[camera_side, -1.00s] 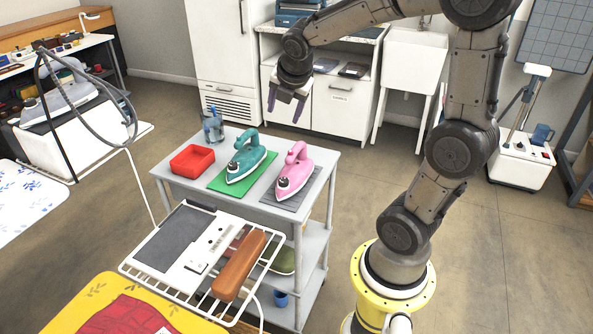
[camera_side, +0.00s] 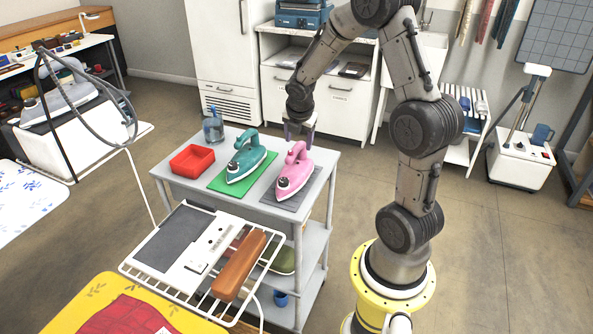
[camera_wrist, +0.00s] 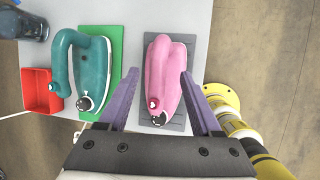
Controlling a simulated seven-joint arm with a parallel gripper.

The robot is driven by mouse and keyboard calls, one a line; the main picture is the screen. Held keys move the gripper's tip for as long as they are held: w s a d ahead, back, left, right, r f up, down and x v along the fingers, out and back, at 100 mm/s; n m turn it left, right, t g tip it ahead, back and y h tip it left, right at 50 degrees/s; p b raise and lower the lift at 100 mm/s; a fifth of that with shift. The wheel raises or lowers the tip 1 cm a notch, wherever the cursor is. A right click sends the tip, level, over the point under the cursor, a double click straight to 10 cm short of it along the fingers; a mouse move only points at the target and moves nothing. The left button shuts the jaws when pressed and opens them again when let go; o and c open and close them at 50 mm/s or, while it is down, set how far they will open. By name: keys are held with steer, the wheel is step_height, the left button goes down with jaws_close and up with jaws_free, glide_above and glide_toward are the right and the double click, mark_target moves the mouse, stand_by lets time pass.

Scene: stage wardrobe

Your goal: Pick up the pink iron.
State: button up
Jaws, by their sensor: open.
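The pink iron (camera_side: 294,174) stands on a grey mat (camera_side: 313,190) at the right end of the white cart top. My gripper (camera_side: 300,130) is open and empty, just above and behind the iron's handle in the side view. In the wrist view, the pink iron (camera_wrist: 165,78) lies ahead between the two purple fingers (camera_wrist: 160,90), its handle running lengthwise. I cannot tell whether the fingers are down beside the handle; they appear above it.
A teal iron (camera_side: 242,160) on a green mat (camera_side: 262,172) stands just left of the pink one. A wire rack (camera_side: 135,268) stands in front.

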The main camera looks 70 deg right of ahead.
mark_target(298, 144)
steer(key=x, duration=0.5)
steer(key=shift+w, duration=0.1)
steer(key=shift+r, duration=0.1)
jaws_close()
steer(key=shift+r, duration=0.1)
